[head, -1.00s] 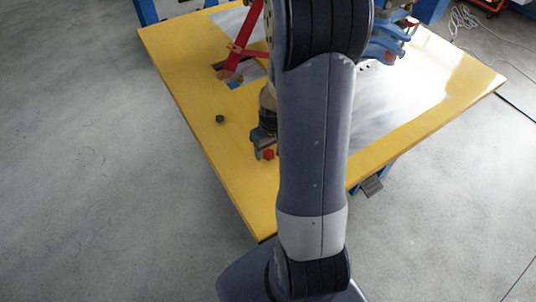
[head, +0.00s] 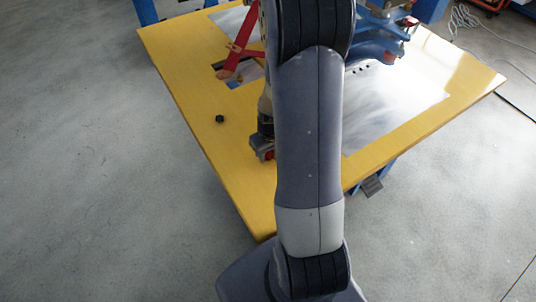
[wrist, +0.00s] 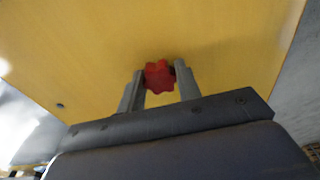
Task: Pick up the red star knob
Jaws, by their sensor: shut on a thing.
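The red star knob (wrist: 158,76) sits between the two fingertips of my gripper (wrist: 158,78) in the wrist view, with a finger against each side. My gripper is shut on it. In the head view my gripper (head: 262,150) is low over the yellow table near its front left edge. Only a small red part of the knob (head: 270,155) shows there, and my arm hides the rest. I cannot tell whether the knob still touches the table.
A small dark knob (head: 220,119) lies on the yellow table (head: 190,85) to the left. A red clamp (head: 238,50) stands behind it, and a blue fixture (head: 375,45) and a metal sheet (head: 405,105) are to the right. The table's left front is clear.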

